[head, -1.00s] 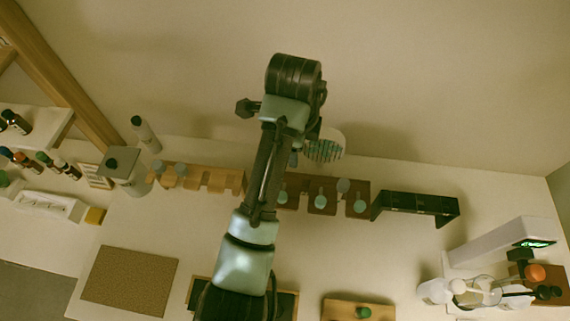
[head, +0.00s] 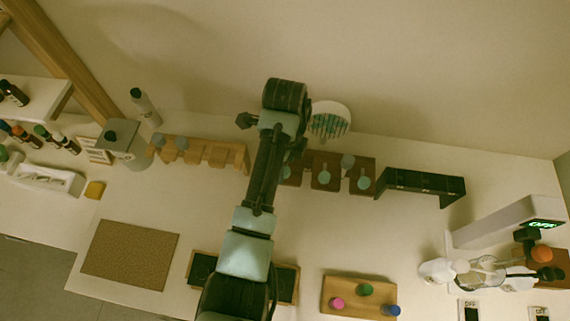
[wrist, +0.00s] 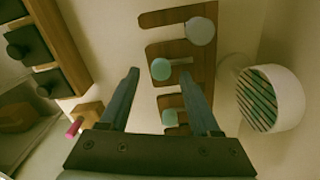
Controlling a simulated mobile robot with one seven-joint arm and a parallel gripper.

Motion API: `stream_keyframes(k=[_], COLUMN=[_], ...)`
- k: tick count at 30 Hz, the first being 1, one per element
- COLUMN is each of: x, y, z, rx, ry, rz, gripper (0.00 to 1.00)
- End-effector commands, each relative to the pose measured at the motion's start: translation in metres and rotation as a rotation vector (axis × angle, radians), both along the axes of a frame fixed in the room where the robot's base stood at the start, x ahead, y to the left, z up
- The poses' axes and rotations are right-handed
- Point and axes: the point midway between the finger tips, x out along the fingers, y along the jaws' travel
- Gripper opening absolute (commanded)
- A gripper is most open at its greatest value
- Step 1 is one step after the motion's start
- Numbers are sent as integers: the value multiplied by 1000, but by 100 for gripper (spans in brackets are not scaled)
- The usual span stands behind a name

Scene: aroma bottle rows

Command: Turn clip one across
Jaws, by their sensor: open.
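A dark brown slotted rack (head: 368,166) stands along the back of the counter in the head view, partly behind my arm. It also shows in the wrist view (wrist: 206,68). It holds round-headed pieces, which look like the clips: a teal one (wrist: 160,69) and a grey one (wrist: 200,31) in the wrist view. Another teal head (wrist: 170,117) lies nearer, between my fingers. I cannot tell which is clip one. My gripper (wrist: 158,73) is open, its fingers pointing towards the rack, with nothing seen gripped. The arm hides the gripper in the head view.
A round ribbed-front device (wrist: 268,98) stands right of the rack in the wrist view. A lighter wooden rack (head: 222,154) and a black stand (head: 425,182) flank the dark rack in the head view. The counter in front is mostly clear around a brown mat (head: 130,255).

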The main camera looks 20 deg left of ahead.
Motion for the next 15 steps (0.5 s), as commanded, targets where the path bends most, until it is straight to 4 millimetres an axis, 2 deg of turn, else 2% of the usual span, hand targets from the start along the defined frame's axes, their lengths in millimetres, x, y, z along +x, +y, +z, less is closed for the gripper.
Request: stream_keyframes(k=[6,14,15], x=[0,0,0], y=[0,0,0], z=[-16,-18,-18], rx=[1,1,1], ry=[0,-2,-2], rz=[0,0,0], gripper=[64,64,60])
